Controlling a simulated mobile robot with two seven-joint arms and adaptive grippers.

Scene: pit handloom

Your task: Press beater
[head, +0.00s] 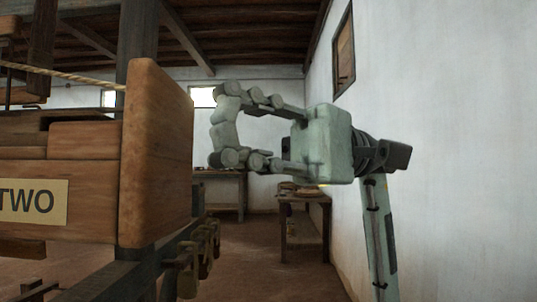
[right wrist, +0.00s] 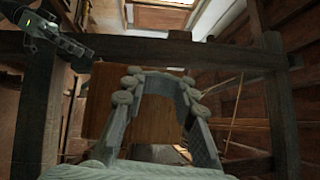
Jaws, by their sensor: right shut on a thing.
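A thick wooden piece, which I take to be the beater (head: 155,160), fills the left of the head view. Its rounded end board stands upright, and a tan label reading "TWO" (head: 33,201) is on its side. My right gripper (head: 221,122) is just right of that end board, with a narrow gap between them in the picture. Its fingers curl inward and the tips come together; what they close on cannot be made out. In the right wrist view the fingers (right wrist: 158,80) show in front of a brown wooden board (right wrist: 152,118).
A dark wooden loom frame (right wrist: 180,50) spans the right wrist view. A rope (head: 65,74) runs to the upper left. A small table (head: 305,200) and a workbench (head: 222,176) stand behind. A white wall (head: 440,120) bounds the right; brown floor lies between.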

